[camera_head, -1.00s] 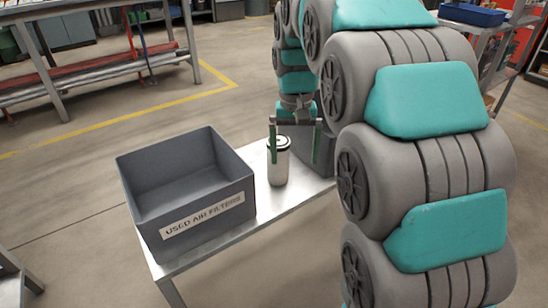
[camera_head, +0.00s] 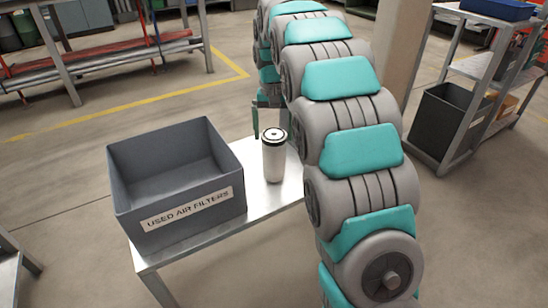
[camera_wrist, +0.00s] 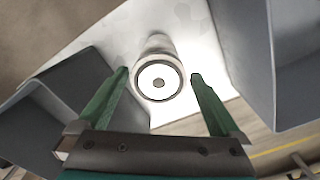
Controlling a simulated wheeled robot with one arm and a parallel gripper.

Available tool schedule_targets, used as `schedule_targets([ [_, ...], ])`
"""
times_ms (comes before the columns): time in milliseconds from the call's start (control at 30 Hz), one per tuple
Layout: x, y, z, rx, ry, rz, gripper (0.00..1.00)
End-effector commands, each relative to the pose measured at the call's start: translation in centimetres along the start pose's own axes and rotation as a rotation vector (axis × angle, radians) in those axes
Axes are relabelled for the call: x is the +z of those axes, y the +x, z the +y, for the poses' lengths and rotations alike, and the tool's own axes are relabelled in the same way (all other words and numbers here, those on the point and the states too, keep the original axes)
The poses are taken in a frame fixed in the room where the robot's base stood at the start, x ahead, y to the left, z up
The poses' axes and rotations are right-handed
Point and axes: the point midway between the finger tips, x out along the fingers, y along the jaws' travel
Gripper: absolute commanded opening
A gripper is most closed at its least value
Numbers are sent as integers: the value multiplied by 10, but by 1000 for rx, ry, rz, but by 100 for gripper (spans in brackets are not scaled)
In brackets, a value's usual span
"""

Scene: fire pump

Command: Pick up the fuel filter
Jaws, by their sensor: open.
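The fuel filter (camera_head: 274,160) is a white cylinder with a dark-rimmed top, upright on the metal table (camera_head: 268,205) just right of the grey bin. In the wrist view its round top (camera_wrist: 159,82) shows between and slightly beyond the tips of the green fingers. My gripper (camera_wrist: 158,75) is open, with one finger on each side of the filter's top and visible gaps on both sides. In the head view only a green finger (camera_head: 255,122) shows behind the filter; my arm hides the rest.
A grey bin labelled "USED AIR FILTERS" (camera_head: 190,200) stands close to the filter on the left and looks empty. A shelf cart (camera_head: 470,100) with a dark bin (camera_head: 440,125) stands at the right. Open floor lies behind the table.

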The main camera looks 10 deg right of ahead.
Motion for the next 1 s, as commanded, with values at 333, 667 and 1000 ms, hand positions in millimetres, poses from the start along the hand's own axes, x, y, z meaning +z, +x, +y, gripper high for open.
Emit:
schedule_targets([
  [333, -3, 32, 0, 0, 0, 0, 100],
  [667, -7, 70, 1, -1, -1, 3, 100],
  [1000, -7, 70, 1, -1, -1, 3, 83],
])
